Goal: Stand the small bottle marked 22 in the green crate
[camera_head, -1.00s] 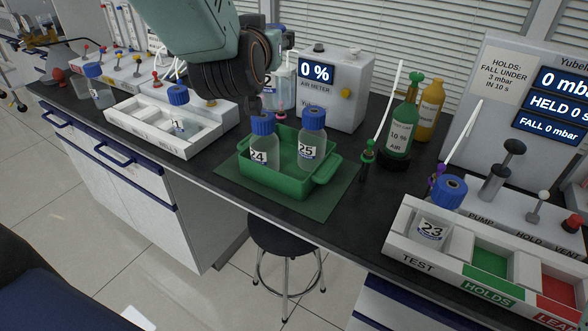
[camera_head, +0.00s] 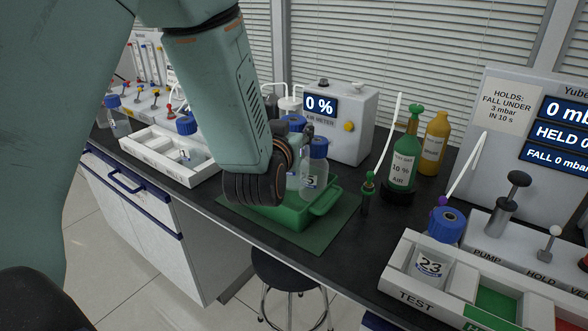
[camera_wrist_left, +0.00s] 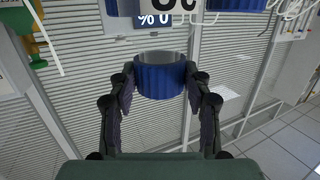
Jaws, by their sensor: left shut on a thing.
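My left gripper (camera_head: 303,137) is mostly hidden behind my own arm in the head view. In the left wrist view its fingers (camera_wrist_left: 160,78) are shut on the blue cap of a small clear bottle (camera_wrist_left: 160,57). In the head view the held bottle (camera_head: 294,181) is low, over or in the green crate (camera_head: 323,206), just left of bottle 25 (camera_head: 316,178). I cannot tell whether it touches the crate floor. Bottle 24 is hidden behind my arm. My right gripper is out of view.
Behind the crate stands the air meter (camera_head: 345,120) reading 0 %. Right of the crate are a green bottle (camera_head: 403,160) and a yellow bottle (camera_head: 432,145). A white tray (camera_head: 165,165) with a bottle is left; the test rack (camera_head: 398,285) holding bottle 23 is front right.

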